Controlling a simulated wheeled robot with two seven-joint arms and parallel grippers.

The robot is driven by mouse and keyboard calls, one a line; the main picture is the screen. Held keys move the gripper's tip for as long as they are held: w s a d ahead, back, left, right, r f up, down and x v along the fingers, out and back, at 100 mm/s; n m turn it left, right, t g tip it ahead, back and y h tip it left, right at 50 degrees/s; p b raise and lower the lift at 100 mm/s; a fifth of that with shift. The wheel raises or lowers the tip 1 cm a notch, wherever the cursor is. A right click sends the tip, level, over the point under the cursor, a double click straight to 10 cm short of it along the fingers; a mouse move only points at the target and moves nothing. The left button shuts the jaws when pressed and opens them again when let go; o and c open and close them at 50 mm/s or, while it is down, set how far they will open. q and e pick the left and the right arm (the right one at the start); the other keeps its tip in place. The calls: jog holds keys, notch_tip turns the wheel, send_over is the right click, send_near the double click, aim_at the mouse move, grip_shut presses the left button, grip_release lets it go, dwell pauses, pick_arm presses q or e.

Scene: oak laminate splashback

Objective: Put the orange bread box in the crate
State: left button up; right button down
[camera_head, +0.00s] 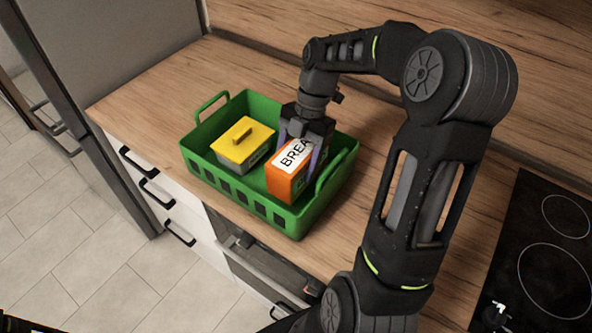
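The orange bread box (280,184), with a white label reading "BREA" on top, is inside the green crate (219,181), at its right side. My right gripper (301,149) comes down from above with one finger on each side of the box and looks shut on it. The gripper hides the far end of the box. I cannot tell whether the box rests on the crate floor. My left gripper is not in view.
A grey container with a yellow lid (244,142) sits in the left part of the crate. The crate stands on the wooden counter (160,100). A black hob (540,250) is at the right. My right arm spans the right side.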

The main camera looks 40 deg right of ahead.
aim_at(304, 144)
notch_tip(304, 144, down, 3)
jog(key=shift+f+p, duration=0.1)
jog(key=shift+p, duration=0.25)
jog(key=shift+f, duration=0.15)
jog(key=shift+c, duration=1.6)
grip_release()
jog(key=shift+b+v, duration=0.9)
jog(key=shift+v, duration=2.95)
